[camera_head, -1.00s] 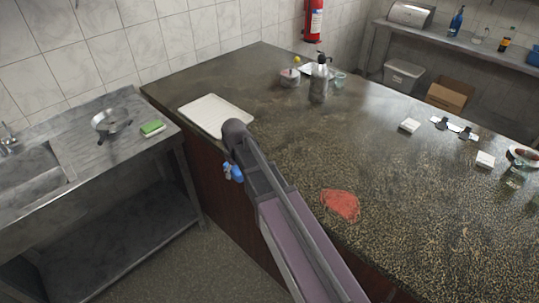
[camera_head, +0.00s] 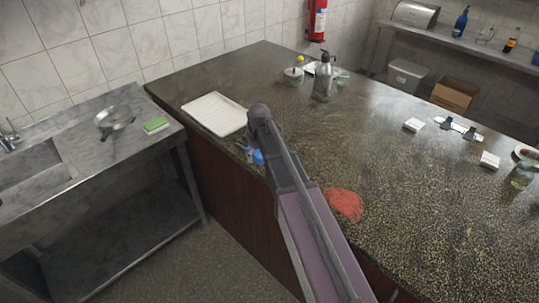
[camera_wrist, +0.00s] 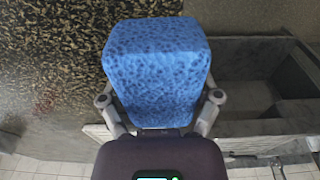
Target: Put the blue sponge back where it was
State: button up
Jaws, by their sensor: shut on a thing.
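The blue sponge (camera_wrist: 155,70) fills the middle of the wrist view, a speckled blue block held between my gripper's two fingers (camera_wrist: 160,108). In the head view a small blue part of the sponge (camera_head: 258,157) shows beside my arm, at the counter's front edge. My gripper (camera_head: 251,155) is shut on it there, mostly hidden by the arm. I cannot tell from the head view whether the sponge touches the counter (camera_head: 420,200).
A white tray (camera_head: 214,113) lies near the counter's left end. A red patch (camera_head: 344,205) marks the counter beside my arm. A green sponge (camera_head: 156,125) and a pan (camera_head: 114,118) are on the steel sink unit at left. A metal dispenser (camera_head: 323,80) stands farther back.

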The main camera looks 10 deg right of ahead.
jog(key=w+d, duration=0.3)
jog(key=d, duration=0.1)
jog(key=shift+w+f, duration=0.25)
jog(key=shift+w+d, duration=0.3)
jog(key=shift+d, duration=0.05)
jog(key=shift+w+d+f+b, duration=0.15)
jog(key=shift+d+f+b, duration=0.15)
jog(key=shift+b, duration=0.2)
jog(key=shift+a+f+b, duration=0.1)
jog(key=shift+f+b, duration=1.45)
jog(key=shift+f, duration=0.1)
jog(key=o, duration=0.9)
jog(key=shift+c, duration=0.2)
